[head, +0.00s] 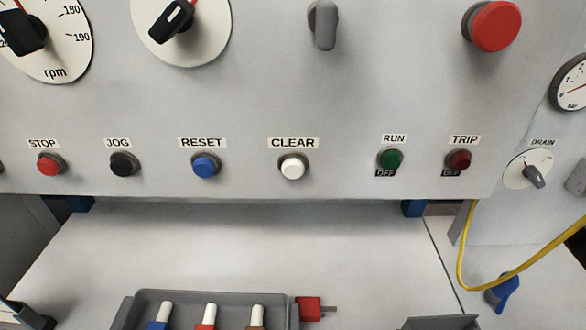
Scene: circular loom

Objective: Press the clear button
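The white clear button (292,168) sits in a dark ring on the grey panel (350,115), under a label reading CLEAR. It stands out from the panel, and nothing covers it. The blue reset button (205,165) is to its left, and the green run lamp or button (390,159) is to its right. I cannot make out either of my grippers in the head view, and nothing touches the clear button.
The row also holds a black jog button (123,164), a red stop button (49,164) and a dark red trip light or button (458,160). A large red knob (496,27) is above. A grey tray (188,296) with white-topped items stands below. A yellow cable (461,262) hangs right.

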